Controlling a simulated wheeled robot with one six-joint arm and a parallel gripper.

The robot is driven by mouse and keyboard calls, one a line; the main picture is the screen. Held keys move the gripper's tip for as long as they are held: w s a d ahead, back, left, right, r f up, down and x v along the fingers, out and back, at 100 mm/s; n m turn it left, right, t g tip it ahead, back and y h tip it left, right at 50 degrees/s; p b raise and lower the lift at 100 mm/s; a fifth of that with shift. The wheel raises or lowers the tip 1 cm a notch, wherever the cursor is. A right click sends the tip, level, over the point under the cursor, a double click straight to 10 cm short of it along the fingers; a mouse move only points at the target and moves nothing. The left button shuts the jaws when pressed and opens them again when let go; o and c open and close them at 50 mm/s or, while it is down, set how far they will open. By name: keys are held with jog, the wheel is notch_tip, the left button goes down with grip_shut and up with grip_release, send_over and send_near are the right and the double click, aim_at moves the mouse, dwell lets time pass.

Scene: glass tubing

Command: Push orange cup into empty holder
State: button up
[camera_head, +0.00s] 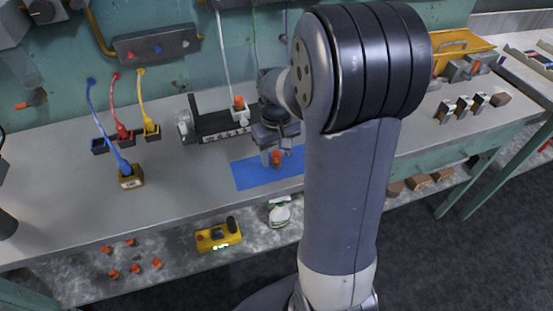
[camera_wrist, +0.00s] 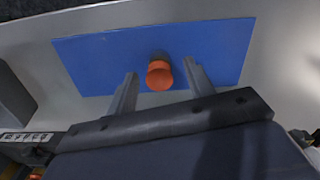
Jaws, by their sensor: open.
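The orange cup (camera_wrist: 159,75) stands on the blue mat (camera_wrist: 105,60), between the two open fingers of my gripper (camera_wrist: 160,80) in the wrist view, with a gap on each side. In the head view the cup (camera_head: 277,157) shows just below my gripper (camera_head: 276,150), over the blue mat (camera_head: 250,174). A black holder strip (camera_head: 215,124) lies on the bench behind and left of the mat, with another orange-topped piece (camera_head: 238,103) at its right end. My arm hides part of the bench, and I cannot tell which holder place is empty.
Corded blocks, blue, red and yellow (camera_head: 151,130), sit on the left of the bench (camera_head: 60,190). Several small metal pieces (camera_head: 463,105) stand on the right. A yellow box (camera_head: 218,235) and loose orange cups (camera_head: 136,268) lie on the lower shelf.

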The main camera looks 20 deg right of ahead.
jog(key=shift+f, duration=0.5)
jog(key=c, duration=1)
